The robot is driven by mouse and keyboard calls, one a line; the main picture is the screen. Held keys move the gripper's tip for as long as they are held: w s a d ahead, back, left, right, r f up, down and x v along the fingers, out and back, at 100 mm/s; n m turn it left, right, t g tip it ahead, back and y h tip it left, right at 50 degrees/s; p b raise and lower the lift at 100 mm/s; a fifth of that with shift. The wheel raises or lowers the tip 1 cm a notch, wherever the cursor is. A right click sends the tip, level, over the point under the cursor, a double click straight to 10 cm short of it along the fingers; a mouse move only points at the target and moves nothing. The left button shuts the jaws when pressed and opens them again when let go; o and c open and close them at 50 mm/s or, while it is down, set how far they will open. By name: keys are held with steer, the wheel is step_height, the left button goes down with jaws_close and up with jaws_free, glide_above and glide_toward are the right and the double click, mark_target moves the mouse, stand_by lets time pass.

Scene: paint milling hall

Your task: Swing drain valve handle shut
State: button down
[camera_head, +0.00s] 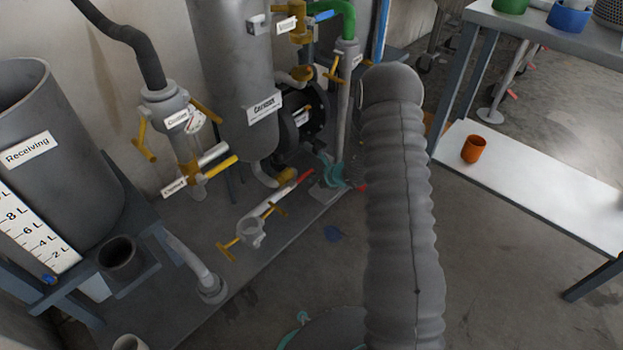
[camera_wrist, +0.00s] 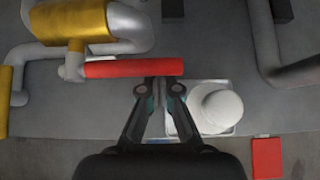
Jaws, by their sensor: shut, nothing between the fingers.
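The drain valve handle is a red bar (camera_wrist: 134,68), lying nearly level across the wrist view. Its left end joins a grey stub beside a yellow-banded grey pipe (camera_wrist: 72,20). In the head view the red handle (camera_head: 304,176) shows low, under the grey tank (camera_head: 228,70), right of a yellow fitting. My gripper (camera_wrist: 163,84) has its fingers together and empty. Its fingertips are at the lower edge of the handle's right part in the wrist view; I cannot tell whether they touch it. In the head view my arm hides much of the area right of the handle.
A pale round post (camera_wrist: 215,106) on a plate stands close right of my fingers. A red block (camera_wrist: 267,158) is lower right. Yellow-handled valves (camera_head: 238,246) and a grey receiving vessel (camera_head: 62,150) are left. A shelf with an orange cup (camera_head: 473,149) is right.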

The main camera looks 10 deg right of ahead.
steer(key=shift+r, duration=0.1)
steer(key=shift+w+d+r+p, duration=0.1)
steer(key=shift+r+p, duration=0.3)
steer(key=shift+r, duration=0.45)
steer(key=shift+r+p, duration=0.35)
steer(key=shift+r, duration=0.55)
steer(key=shift+s+a+r, duration=0.1)
steer(key=shift+a+r, duration=0.05)
steer(key=shift+r, duration=0.3)
steer(key=shift+s+a+r, duration=0.1)
steer(key=shift+r, duration=0.3)
